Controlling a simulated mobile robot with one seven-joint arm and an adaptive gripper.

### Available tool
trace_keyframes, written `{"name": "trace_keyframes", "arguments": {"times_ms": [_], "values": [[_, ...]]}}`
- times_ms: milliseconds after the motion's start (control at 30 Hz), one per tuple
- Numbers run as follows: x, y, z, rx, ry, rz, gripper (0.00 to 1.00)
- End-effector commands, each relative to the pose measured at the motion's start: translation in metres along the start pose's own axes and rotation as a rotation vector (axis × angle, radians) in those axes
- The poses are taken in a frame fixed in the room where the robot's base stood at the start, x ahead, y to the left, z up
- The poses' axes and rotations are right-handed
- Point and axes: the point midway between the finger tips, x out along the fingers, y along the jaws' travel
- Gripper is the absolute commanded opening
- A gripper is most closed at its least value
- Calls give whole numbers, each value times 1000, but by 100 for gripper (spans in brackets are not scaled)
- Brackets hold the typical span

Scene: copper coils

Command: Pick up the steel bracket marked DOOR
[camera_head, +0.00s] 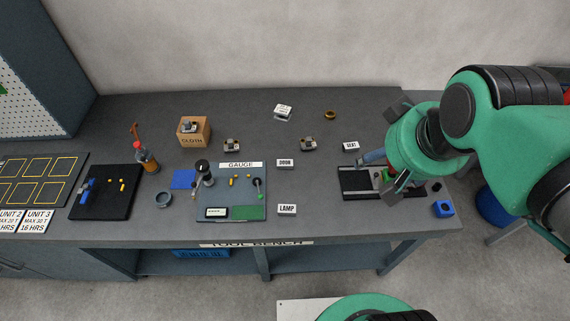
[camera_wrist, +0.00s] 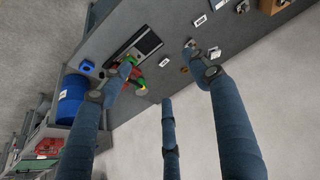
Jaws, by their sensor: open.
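A small white-faced piece reading DOOR (camera_head: 285,162) lies flat on the bench, just right of the gauge board. I cannot make out the bracket's shape under or around its lettering. My gripper (camera_head: 385,152) is over the right end of the bench, well to the right of the DOOR piece, with its fingers spread. In the wrist view my gripper (camera_wrist: 158,70) shows long blue fingers apart with nothing between them. Small white labels show there past the fingers, but their lettering is too small to read.
Pieces reading LAMP (camera_head: 287,209) and SEAT (camera_head: 351,147) lie nearby.

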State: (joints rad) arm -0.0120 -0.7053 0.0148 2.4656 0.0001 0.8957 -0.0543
Motion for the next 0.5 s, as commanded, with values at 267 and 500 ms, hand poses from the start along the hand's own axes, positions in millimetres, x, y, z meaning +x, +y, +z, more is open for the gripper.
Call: {"name": "trace_keyframes", "arguments": {"times_ms": [267, 500], "values": [[27, -10, -46, -183, -62, -23, 61], [62, -24, -89, -372, -117, -53, 61]]}}
